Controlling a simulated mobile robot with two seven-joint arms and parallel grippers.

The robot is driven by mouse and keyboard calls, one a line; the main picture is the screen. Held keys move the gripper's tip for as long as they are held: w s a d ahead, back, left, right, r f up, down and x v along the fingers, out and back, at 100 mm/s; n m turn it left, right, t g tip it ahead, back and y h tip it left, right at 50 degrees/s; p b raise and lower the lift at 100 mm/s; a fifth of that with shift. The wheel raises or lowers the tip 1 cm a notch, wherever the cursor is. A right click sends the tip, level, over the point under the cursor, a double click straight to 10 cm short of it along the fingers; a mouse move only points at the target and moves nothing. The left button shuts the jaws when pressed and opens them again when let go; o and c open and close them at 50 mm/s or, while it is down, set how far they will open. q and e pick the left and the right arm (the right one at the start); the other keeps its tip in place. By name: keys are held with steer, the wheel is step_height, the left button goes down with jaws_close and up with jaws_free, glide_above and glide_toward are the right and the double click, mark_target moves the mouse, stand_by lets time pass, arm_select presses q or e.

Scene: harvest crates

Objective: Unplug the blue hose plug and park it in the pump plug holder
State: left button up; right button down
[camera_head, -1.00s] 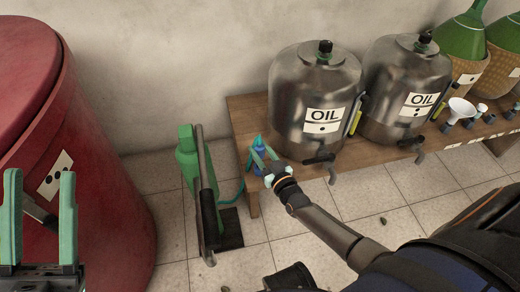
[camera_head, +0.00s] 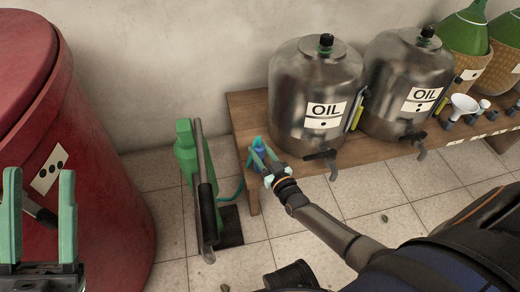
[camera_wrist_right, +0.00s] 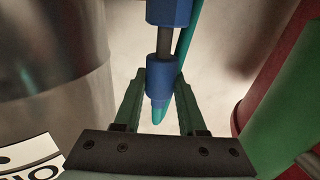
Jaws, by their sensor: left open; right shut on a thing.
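The blue hose plug (camera_head: 258,157) is at the left end of the wooden bench, between the fingers of my right gripper (camera_head: 263,150). In the right wrist view the right gripper (camera_wrist_right: 158,95) is shut on the plug's blue body (camera_wrist_right: 158,75). A dark rod links it to another blue part (camera_wrist_right: 170,10); I cannot tell how far the plug is seated. The teal hose (camera_wrist_right: 184,45) bends behind it. The green pump (camera_head: 186,150) stands left of the bench; I cannot make out its plug holder. My left gripper (camera_head: 40,182) is open and empty by the red vat.
Two steel oil tanks (camera_head: 300,80) (camera_head: 395,85) with taps stand on the bench (camera_head: 240,110), close to the right of my right gripper. The red vat (camera_head: 110,170) fills the left.

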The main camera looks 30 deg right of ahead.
steer(key=shift+f, duration=0.85)
steer(key=shift+c, duration=2)
jaws_free()
steer(key=s+p, duration=0.4)
steer(key=s, duration=0.8)
steer(key=shift+s+p, duration=0.3)
